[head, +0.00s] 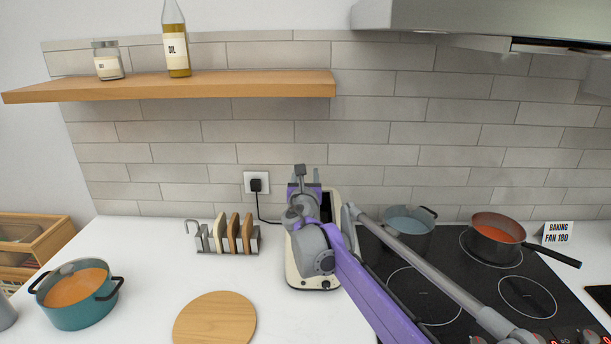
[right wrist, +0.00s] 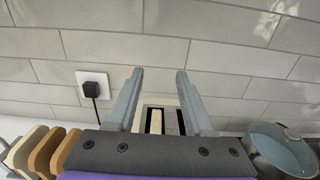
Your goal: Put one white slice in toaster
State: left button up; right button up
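The cream toaster (head: 297,272) stands on the counter, partly hidden behind my right arm in the head view. My right gripper (right wrist: 158,75) is open, its fingers apart over the toaster's top (right wrist: 145,107). Between the fingers I see a dark slot and, beside it, a pale upright strip (right wrist: 170,122). It may be a white slice in the other slot, but I cannot tell for sure. A metal rack (head: 228,249) left of the toaster holds one white slice (head: 219,232) and two brown slices (head: 240,234). Its left end is empty. My left gripper is not in view.
A blue-grey pot (head: 410,228) and a red-filled pan (head: 497,228) stand on the hob right of the toaster. A teal pot (head: 75,293) and a round wooden board (head: 215,320) lie at front left. A wooden shelf (head: 200,87) and black plug (head: 256,185) are behind.

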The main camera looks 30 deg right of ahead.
jog(key=b+v, duration=0.1)
jog(key=v, duration=1)
jog(key=shift+d, duration=0.1)
dwell(0.5)
